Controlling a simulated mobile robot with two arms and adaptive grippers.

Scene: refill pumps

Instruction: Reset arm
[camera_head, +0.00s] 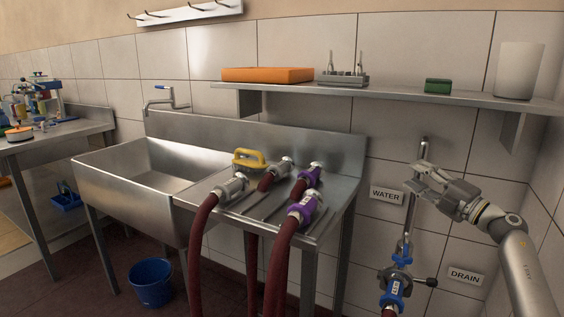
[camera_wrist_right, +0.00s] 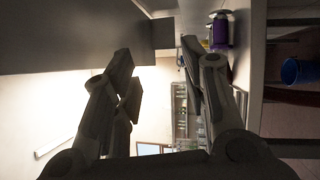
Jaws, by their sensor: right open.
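My right arm comes in from the right in the head view. Its gripper (camera_head: 424,178) is raised beside the wall pipe (camera_head: 405,225), in front of the tiles, below the shelf and right of the WATER sign (camera_head: 386,195). The right wrist view shows its two fingers spread apart (camera_wrist_right: 160,75) with nothing between them. I cannot tell from the head view whether it touches the pipe. My left gripper is in neither view.
A steel sink (camera_head: 150,175) with dark red hoses (camera_head: 278,262) and purple couplings (camera_head: 303,208) stands left. A shelf (camera_head: 400,92) runs above the gripper. A blue valve (camera_head: 396,280) is on the pipe below, near the DRAIN sign (camera_head: 466,276). A blue bucket (camera_head: 151,283) stands on the floor.

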